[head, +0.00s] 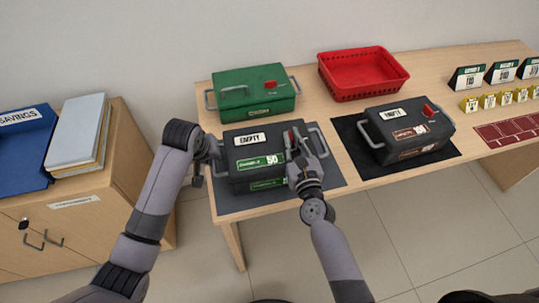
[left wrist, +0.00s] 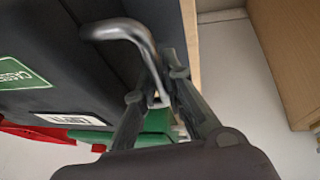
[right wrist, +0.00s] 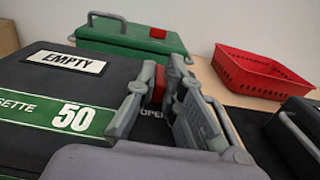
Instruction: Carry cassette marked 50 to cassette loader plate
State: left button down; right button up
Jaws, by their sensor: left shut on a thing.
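The cassette marked 50 (head: 245,153) is a black case with a white EMPTY label and green labels. It sits on a dark grey plate (head: 334,178) at the table's left front. My left gripper (head: 204,160) is shut on its left handle, and the grey handle (left wrist: 122,30) shows between the fingers in the left wrist view. My right gripper (head: 299,162) is over the cassette's right side by the other handle (head: 318,137). Its fingers (right wrist: 163,68) are apart, with the red latch (right wrist: 159,84) seen between them. I cannot tell which plate is the loader plate.
A green cassette (head: 250,92) stands right behind. A red basket (head: 362,90) is at the back. A second black cassette (head: 408,150) with red labels sits on a black mat (head: 350,135) to the right. A wooden cabinet (head: 130,150) stands left, past a gap.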

grip_shut()
dwell(0.6)
